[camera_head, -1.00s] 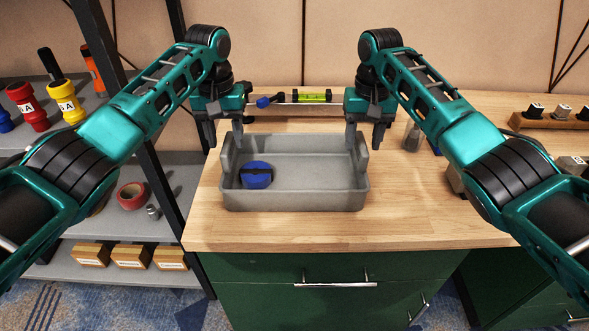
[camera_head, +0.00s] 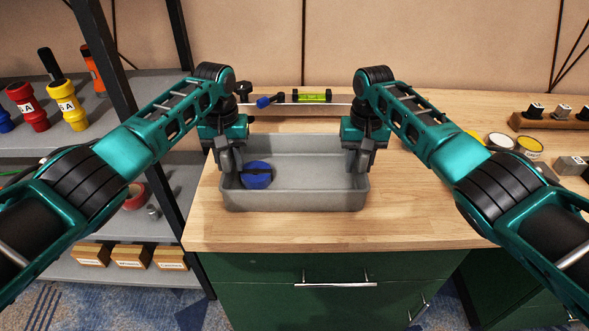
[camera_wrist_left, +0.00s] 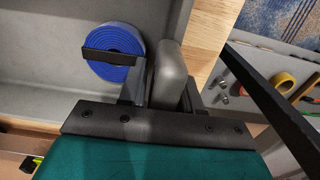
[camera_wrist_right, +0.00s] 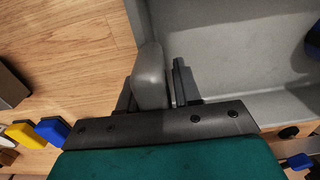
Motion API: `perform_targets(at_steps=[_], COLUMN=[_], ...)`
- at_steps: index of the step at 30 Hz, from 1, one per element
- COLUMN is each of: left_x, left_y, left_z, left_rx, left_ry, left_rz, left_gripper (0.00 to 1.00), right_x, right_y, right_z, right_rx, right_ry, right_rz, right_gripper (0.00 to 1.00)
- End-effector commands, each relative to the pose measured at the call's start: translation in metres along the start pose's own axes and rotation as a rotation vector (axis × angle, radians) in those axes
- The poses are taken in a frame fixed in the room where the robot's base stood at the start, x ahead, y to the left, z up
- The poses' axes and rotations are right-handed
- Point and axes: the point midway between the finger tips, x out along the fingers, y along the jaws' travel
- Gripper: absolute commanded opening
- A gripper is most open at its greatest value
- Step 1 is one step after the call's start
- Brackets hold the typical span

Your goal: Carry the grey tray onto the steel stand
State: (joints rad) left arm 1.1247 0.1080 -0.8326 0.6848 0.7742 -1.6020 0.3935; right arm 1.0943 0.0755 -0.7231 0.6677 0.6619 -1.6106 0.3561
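The grey tray (camera_head: 295,200) sits on the wooden worktop with a blue round roll (camera_head: 257,175) inside, near its left end. My left gripper (camera_head: 228,155) is down at the tray's left end. In the left wrist view, its fingers straddle the raised grey end grip (camera_wrist_left: 170,75), apparently with a gap. My right gripper (camera_head: 358,158) is down at the right end. In the right wrist view, its fingers straddle the other end grip (camera_wrist_right: 150,78), with a gap on the inner side. I cannot clearly identify the steel stand; a pale metal bar (camera_head: 290,110) shows behind the tray.
A yellow-green level (camera_head: 311,96) and a blue-ended tool (camera_head: 268,101) lie behind the tray. Round tins (camera_head: 500,142) and a wooden block rack (camera_head: 550,122) are at the right. A dark shelf post (camera_head: 150,150) stands close on the left. The worktop's front is clear.

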Motion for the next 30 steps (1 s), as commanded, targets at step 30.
perform_targets(at_steps=[30], left_x=[-0.0097], left_y=[-0.0002], left_z=[-0.0008], left_rx=[0.000], left_ry=[0.003], left_rz=[0.000], left_gripper=[0.00], right_x=[-0.0097], right_y=[0.0001], right_z=[-0.0007], right_rx=[0.000], right_ry=[0.003], right_rz=[0.000], right_gripper=[0.00])
